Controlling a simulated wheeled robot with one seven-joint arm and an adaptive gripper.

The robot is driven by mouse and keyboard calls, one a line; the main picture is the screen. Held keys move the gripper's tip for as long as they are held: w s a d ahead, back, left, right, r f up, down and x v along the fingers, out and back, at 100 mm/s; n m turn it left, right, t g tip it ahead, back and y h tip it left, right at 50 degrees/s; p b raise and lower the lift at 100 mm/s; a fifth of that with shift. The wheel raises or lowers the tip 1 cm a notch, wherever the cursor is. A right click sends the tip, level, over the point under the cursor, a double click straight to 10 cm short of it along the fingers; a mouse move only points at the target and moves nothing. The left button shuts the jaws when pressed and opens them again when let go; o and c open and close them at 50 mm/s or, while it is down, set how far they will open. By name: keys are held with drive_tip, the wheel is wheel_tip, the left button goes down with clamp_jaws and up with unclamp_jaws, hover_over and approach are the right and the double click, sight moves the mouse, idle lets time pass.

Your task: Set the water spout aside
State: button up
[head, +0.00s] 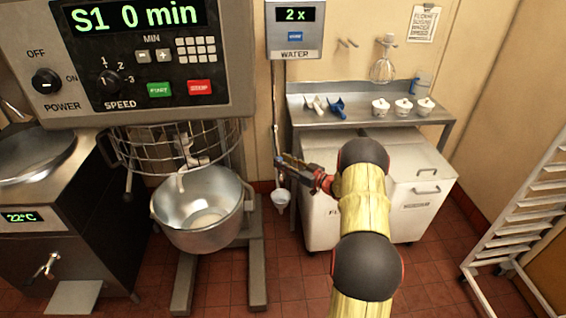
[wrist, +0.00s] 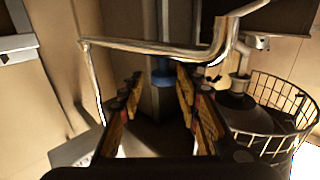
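In the wrist view a bent metal tube, apparently the water spout (wrist: 150,47), crosses above my gripper (wrist: 158,82). Its left end turns down and its right end bends up. The fingers are apart, with nothing clearly held; a dark upright with a blue collar (wrist: 161,76) shows between and beyond them. In the head view my gripper (head: 286,166) is beside the thin wall pipe (head: 275,110) under the water meter (head: 294,30). The spout is hard to pick out there. I cannot tell whether my fingers touch the pipe.
The mixer bowl (head: 196,225) and wire guard (head: 135,155) stand left of my gripper. White lidded bins (head: 415,200) and a steel shelf (head: 370,118) are to the right. A rack (head: 515,220) stands at far right.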

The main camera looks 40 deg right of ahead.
idle(0.3)
drive_tip(key=v, duration=1.2)
